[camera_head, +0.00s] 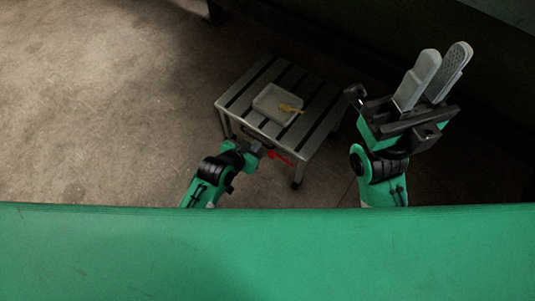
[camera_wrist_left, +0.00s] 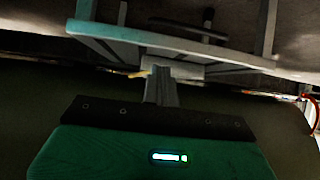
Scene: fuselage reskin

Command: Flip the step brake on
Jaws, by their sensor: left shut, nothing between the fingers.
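The step (camera_head: 232,104) is a small grey slatted stool standing on the floor in the head view. A red lever (camera_head: 281,157), which looks like the brake, shows below its near edge. My left gripper (camera_head: 264,147) is at that near edge, just left of the red lever; I cannot tell whether they touch. In the left wrist view its fingers (camera_wrist_left: 161,86) are shut and empty, in front of the step's edge (camera_wrist_left: 170,43). A red curved part (camera_wrist_left: 312,112) shows at the right border there. My right gripper (camera_head: 443,72) is raised right of the step, its fingers apart and empty.
A large green curved surface (camera_head: 270,255) fills the bottom of the head view. Bare concrete floor (camera_head: 100,110) is clear to the left.

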